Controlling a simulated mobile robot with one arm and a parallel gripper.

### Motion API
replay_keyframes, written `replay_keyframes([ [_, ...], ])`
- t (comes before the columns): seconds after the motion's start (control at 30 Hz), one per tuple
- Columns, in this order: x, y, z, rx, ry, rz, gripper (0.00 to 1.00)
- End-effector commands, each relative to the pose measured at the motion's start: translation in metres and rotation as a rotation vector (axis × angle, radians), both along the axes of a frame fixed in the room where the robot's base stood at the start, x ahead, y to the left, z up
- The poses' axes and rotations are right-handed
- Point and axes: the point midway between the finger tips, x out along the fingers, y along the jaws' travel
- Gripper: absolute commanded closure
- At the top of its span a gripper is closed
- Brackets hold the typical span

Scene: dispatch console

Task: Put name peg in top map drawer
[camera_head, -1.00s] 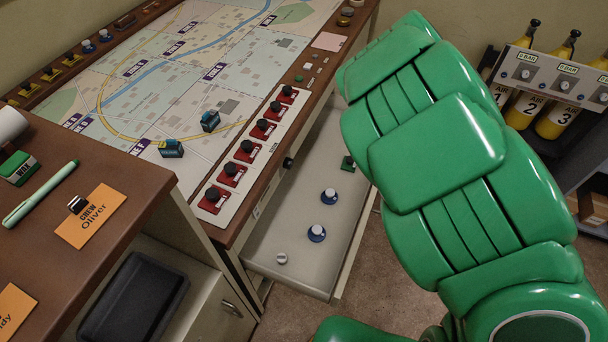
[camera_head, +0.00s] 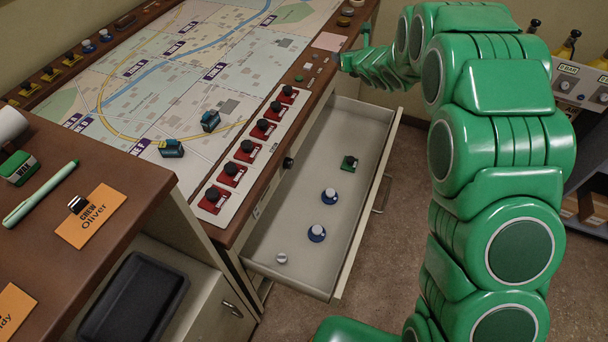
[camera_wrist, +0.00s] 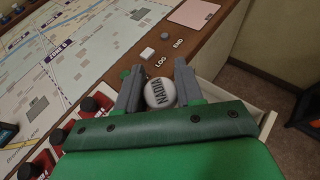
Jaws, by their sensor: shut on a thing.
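The name peg (camera_wrist: 160,93) is a round white piece marked NADIA, seen in the wrist view. My gripper (camera_wrist: 160,76) is shut on it, with a grey finger on each side. In the head view my gripper (camera_head: 343,60) is at the console's right edge, near the far end of the drawer; the peg cannot be made out there. The top map drawer (camera_head: 283,240) is pulled out below the console's edge.
A desk with an orange Oliver card (camera_head: 90,215) is at left. A shelf with yellow cylinders (camera_head: 566,48) is at right. Drawer floor is mostly bare.

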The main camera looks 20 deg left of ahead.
Motion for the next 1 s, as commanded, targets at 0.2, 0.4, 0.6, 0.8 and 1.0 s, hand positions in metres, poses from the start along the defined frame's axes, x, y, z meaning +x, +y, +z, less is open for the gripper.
replay_keyframes([
  [0.2,0.02,0.001,-0.012,0.003,0.002,0.003,0.92],
  [0.4,0.036,-0.003,-0.029,0.003,0.0,-0.001,0.92],
  [0.6,0.049,-0.009,-0.05,0.005,0.0,-0.007,0.92],
  [0.8,0.056,-0.012,-0.081,0.002,-0.001,-0.008,0.92],
  [1.0,0.052,-0.007,-0.124,-0.001,0.005,0.004,0.92],
])
